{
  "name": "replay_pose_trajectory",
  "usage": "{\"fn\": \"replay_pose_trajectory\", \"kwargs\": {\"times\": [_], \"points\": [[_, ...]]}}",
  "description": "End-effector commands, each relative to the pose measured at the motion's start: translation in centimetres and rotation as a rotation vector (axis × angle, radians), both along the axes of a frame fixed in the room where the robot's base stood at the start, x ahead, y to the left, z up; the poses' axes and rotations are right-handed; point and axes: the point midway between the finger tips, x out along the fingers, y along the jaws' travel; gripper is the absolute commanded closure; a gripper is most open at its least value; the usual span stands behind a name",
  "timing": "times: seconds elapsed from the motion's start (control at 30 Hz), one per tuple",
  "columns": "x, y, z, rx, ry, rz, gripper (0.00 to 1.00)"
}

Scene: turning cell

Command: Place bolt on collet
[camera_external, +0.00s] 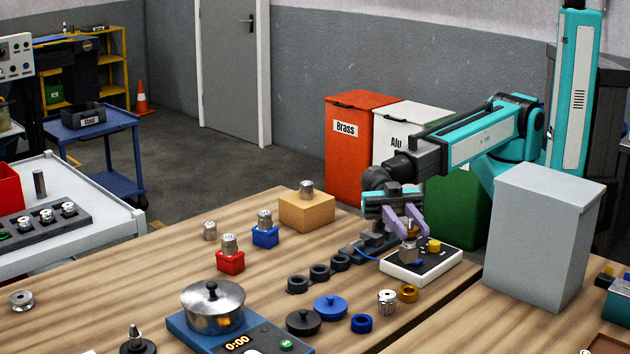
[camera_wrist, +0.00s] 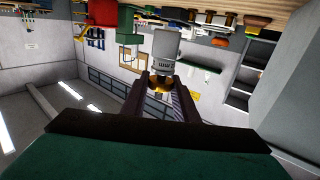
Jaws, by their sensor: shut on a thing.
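My gripper (camera_external: 408,232) points down over a white-edged black board (camera_external: 445,266). Its purple fingers are shut on a grey metal part, which I take to be the bolt (camera_external: 408,252); it also shows between the fingertips in the wrist view (camera_wrist: 165,48). Its lower end is close to the board; I cannot tell whether it touches. A silver slotted part, which looks like the collet (camera_external: 387,301), stands on the wooden table in front of the board, apart from my gripper.
A yellow knob (camera_external: 433,246) stands on the board close to my gripper. Black rings (camera_external: 320,272) lie to its left. A brass ring (camera_external: 408,293) and blue ring (camera_external: 361,323) lie in front. A grey box (camera_external: 540,240) stands at right. A pot (camera_external: 213,310) sits at front left.

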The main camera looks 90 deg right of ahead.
Motion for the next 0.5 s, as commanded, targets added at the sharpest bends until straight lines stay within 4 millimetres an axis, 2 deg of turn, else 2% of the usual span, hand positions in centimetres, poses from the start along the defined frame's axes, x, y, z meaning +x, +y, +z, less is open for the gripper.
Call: {"fn": "replay_pose_trajectory", "kwargs": {"times": [0.5], "points": [[3.4,4.4,-0.3,0.003,0.002,0.001,1.0]]}}
